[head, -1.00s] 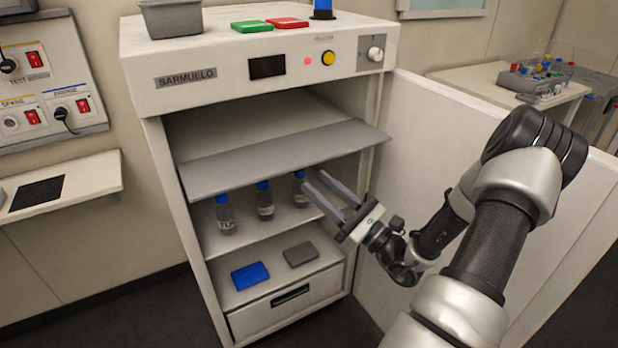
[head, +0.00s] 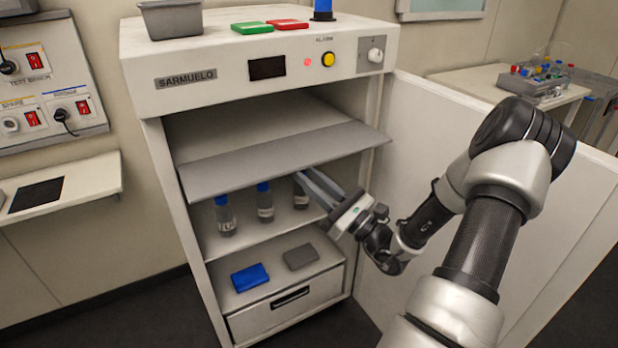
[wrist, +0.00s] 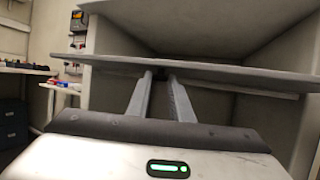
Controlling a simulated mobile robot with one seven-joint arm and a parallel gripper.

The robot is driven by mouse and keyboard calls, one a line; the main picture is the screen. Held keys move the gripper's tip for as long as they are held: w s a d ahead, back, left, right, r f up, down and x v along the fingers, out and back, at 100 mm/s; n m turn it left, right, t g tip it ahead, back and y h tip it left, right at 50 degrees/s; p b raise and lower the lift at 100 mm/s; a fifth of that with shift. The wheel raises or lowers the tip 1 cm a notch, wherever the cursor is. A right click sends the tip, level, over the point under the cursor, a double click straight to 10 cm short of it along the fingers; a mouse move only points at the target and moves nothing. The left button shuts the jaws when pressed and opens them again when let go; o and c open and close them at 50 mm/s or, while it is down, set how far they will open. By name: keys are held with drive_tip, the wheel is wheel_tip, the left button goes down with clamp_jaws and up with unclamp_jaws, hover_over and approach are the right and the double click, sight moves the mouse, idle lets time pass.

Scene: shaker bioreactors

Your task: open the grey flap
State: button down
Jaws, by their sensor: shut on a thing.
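The grey flap (head: 285,160) is a flat panel across the front of the white cabinet. It sticks out tilted between the open upper compartment and the shelf of bottles. My gripper (head: 308,176) reaches in from the right, with its fingertips just under the flap's front edge. In the wrist view the flap (wrist: 215,74) spans the picture, and my gripper (wrist: 160,76) has its fingers close together at its edge. A small dark part shows between the fingertips. The jaws are shut on the flap there; the exact contact is partly hidden.
Blue-capped bottles (head: 225,216) stand on the shelf below the flap, the right one partly behind my fingers. A blue box (head: 250,277) and a grey box (head: 300,256) lie lower. The open white door (head: 420,150) stands at right, behind my arm.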

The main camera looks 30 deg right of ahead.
sight(310, 164)
wheel_tip(310, 164, up, 2)
drive_tip(key=p, duration=0.3)
drive_tip(key=shift+s+g+p, duration=0.1)
drive_tip(key=shift+g+p, duration=0.2)
drive_tip(key=shift+p, duration=0.05)
drive_tip(key=r+m+g+h+p, duration=0.1)
drive_tip(key=p, duration=0.4)
drive_tip(key=shift+r, duration=0.35)
drive_tip(key=shift+r+p, duration=0.4)
drive_tip(key=shift+p, duration=0.3)
drive_tip(key=c, duration=1.6)
unclamp_jaws()
